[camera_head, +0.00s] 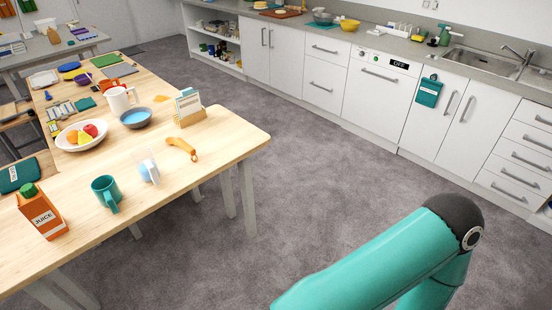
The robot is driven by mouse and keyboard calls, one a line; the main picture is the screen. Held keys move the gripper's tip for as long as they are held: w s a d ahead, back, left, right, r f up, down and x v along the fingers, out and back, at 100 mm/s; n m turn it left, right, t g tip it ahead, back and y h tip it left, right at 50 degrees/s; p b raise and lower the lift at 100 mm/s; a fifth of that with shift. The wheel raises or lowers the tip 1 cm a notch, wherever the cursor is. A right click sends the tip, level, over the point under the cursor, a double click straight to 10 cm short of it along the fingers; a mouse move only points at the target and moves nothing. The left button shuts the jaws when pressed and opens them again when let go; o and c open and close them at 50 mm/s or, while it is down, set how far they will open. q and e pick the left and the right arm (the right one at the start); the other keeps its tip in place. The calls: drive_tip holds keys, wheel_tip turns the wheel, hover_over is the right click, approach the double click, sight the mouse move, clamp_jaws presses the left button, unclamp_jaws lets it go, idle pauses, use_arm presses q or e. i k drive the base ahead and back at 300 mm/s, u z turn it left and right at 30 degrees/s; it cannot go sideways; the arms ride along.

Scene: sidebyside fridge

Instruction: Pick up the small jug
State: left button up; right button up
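A small white jug (119,99) stands upright on the wooden table (225,139) at the left, with its handle on the right side. It stands behind a grey-blue bowl (136,118) and to the right of and behind a white fruit bowl (66,145). My teal arm reaches in at the bottom right, far from the jug, over the floor. No gripper shows in the view; neither my left nor my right gripper can be seen.
An orange juice carton (42,213), a teal mug (106,193), a yellow-orange curved item (181,147) and a card holder (188,108) stand or lie on the table. A white counter with a sink (480,64) runs along the back. Carpeted floor (310,160) between them is clear.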

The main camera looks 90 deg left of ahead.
sight(144, 161)
drive_tip(key=z, duration=0.5)
drive_tip(key=i, duration=0.35)
drive_tip(key=u, duration=2.6)
drive_tip(key=i, duration=0.15)
drive_tip(key=u, duration=1.15)
drive_tip(key=k, duration=0.35)
drive_tip(key=u, duration=0.45)
drive_tip(key=i, duration=1.3)
drive_tip(key=z, duration=0.4)
